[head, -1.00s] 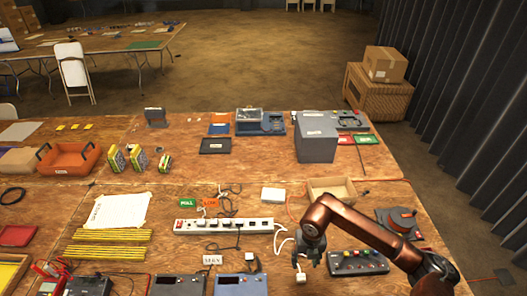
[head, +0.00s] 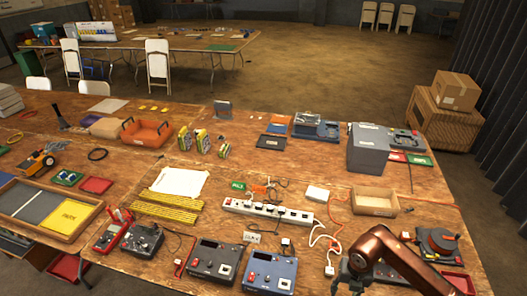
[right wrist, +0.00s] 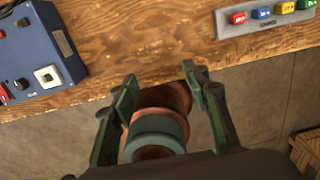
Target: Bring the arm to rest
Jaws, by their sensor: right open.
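My right arm comes in from the lower right of the head view. Its gripper is hard to make out there at the bottom edge. In the right wrist view, the right gripper (right wrist: 160,112) is open, its two green fingers spread, with no task object between them. It hangs just off the table edge, over the floor. My left gripper is in neither view. A white charger plug (head: 329,270) on a white cable lies on the wooden table (head: 330,160), left of the right arm and apart from it.
A white power strip (head: 267,212) lies mid-table, with a blue device box (head: 270,272) in front. A button panel (right wrist: 265,17) is near the table edge.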

